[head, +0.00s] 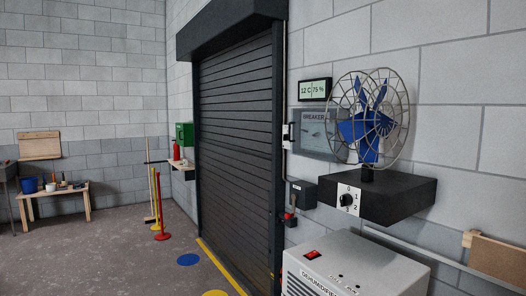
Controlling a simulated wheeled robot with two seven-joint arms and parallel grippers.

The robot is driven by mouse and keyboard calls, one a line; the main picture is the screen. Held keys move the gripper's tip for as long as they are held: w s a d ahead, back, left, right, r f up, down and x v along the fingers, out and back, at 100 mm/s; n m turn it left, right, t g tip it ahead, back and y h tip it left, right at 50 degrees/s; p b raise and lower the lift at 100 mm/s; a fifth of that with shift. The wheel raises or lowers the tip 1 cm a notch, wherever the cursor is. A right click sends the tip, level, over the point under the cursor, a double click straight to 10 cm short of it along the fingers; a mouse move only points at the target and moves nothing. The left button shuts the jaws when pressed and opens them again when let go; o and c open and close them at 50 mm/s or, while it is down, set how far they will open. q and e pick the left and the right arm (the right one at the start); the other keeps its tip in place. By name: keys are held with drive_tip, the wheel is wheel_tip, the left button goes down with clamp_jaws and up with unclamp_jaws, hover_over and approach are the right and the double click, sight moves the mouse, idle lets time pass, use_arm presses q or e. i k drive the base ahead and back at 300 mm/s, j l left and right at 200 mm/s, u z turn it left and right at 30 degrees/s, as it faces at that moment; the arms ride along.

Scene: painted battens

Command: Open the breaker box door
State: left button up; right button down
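The breaker box (312,143) is a grey panel labelled "BREAKER" on the block wall, right of the roller door. Its door looks shut, lying flat at the front. The fan in front of it hides its right part. A small dark mark shows on the door face, but it is too small to tell whether it is a handle. Neither of my grippers is in view.
A blue-bladed caged fan (362,128) stands on a black shelf (400,200) with a dial. A white dehumidifier (345,262) stands below. A dark switch box (303,194) is under the breaker box. The floor (120,255) left of the roller door (235,150) is mostly clear.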

sight(311, 117)
drive_tip(key=i+j+z, duration=0.1)
drive_tip(key=i+z, duration=0.15)
drive_tip(key=i+j+z, duration=0.25)
drive_tip(key=i, duration=0.15)
drive_tip(key=i+j+z, duration=0.2)
drive_tip(key=z, duration=0.25)
drive_tip(key=i+j+z, duration=0.15)
drive_tip(key=j+z, duration=0.2)
drive_tip(key=z, duration=0.15)
